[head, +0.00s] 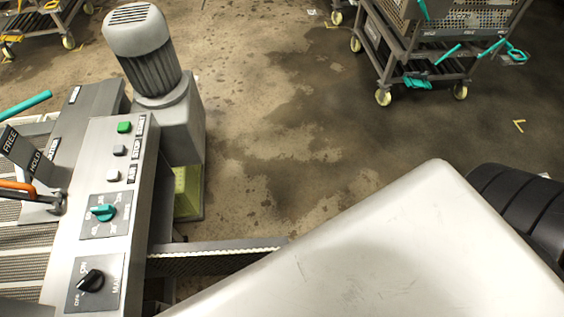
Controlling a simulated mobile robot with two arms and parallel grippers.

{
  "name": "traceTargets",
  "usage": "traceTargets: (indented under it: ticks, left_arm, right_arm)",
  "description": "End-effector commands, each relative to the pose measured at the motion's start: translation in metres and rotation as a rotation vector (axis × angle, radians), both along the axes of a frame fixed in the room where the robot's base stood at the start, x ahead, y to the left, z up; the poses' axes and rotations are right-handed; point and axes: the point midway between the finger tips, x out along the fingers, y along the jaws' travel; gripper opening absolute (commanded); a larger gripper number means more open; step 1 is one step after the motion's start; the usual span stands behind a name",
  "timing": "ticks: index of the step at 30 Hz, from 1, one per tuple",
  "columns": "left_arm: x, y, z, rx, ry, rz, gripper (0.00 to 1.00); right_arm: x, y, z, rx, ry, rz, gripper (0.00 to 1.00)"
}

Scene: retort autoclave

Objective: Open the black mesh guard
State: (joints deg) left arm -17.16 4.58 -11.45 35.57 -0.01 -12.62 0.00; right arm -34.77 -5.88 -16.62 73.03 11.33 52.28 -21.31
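A dark, mesh-like strip (205,264) runs beside the control panel, below a grey rail with a pale toothed edge. I cannot tell for sure whether it is the black mesh guard. Its right part is hidden behind a large pale surface, and its left end meets the panel. Neither of my grippers is in view.
The grey control panel (97,215) carries buttons, a teal knob (103,213) and a black knob (90,281). A grey motor (145,50) stands behind it. A wheeled trolley (430,60) stands at top right. Stained floor (270,110) between them is clear.

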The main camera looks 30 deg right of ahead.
Motion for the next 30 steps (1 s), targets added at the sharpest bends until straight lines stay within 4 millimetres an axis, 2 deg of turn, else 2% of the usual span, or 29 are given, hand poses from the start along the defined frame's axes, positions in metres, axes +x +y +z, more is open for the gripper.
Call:
traceTargets:
  ticks: [4,15,16,21,30]
  left_arm:
    - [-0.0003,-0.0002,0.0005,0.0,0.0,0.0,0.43]
    - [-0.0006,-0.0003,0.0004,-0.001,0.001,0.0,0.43]
    - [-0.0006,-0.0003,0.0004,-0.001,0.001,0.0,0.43]
    - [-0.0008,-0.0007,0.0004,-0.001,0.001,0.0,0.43]
    - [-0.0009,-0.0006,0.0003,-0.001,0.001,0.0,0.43]
  right_arm:
    - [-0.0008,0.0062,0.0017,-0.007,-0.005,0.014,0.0]
    - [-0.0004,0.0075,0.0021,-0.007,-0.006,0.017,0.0]
    - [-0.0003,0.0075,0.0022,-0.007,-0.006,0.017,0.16]
    - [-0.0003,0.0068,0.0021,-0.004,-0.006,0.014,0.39]
    - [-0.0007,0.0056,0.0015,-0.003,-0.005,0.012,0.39]
